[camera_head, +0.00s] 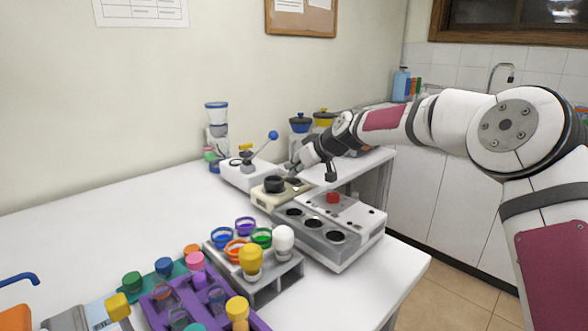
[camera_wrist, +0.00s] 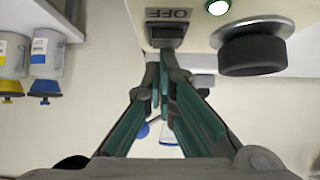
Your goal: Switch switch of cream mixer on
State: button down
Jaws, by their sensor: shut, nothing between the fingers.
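The cream mixer (camera_head: 267,199) is a small cream-coloured box with a black round top (camera_head: 274,184), standing on the white table. In the wrist view its cream body (camera_wrist: 195,37) fills the top edge. There I see a dark switch (camera_wrist: 167,31) beside an OFF label (camera_wrist: 168,13), a lit green-rimmed light (camera_wrist: 218,7) and the black round part (camera_wrist: 252,54). My gripper (camera_head: 293,170) is at the mixer's far right side. In the wrist view my gripper (camera_wrist: 166,56) is shut and empty, its fingertips right at the switch; I cannot tell if they touch it.
A white device with a blue-knobbed lever (camera_head: 243,172) stands just behind the mixer. A white unit with dark round wells and a red knob (camera_head: 337,236) stands in front right. A grey rack with coloured rings (camera_head: 268,284) is nearer.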

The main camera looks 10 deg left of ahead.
jog(key=shift+s+d+f, duration=0.15)
jog(key=shift+f, duration=0.05)
jog(key=shift+s+d+f+b, duration=0.1)
jog(key=shift+s+d+b, duration=0.2)
jog(key=shift+s+d, duration=0.2)
jog(key=r, duration=0.1)
jog(key=r+p, duration=0.1)
jog(key=r, duration=0.1)
jog(key=r+p, duration=0.1)
jog(key=r, duration=0.1)
jog(key=shift+s+d+r, duration=0.15)
jog(key=shift+d, duration=0.15)
jog(key=v, duration=0.9)
jog(key=shift+s+d+p, duration=0.2)
jog(key=shift+p, duration=0.15)
jog(key=shift+w+a+r+p, duration=0.15)
jog(key=shift+w+a+p, duration=0.3)
jog(key=shift+p, duration=0.45)
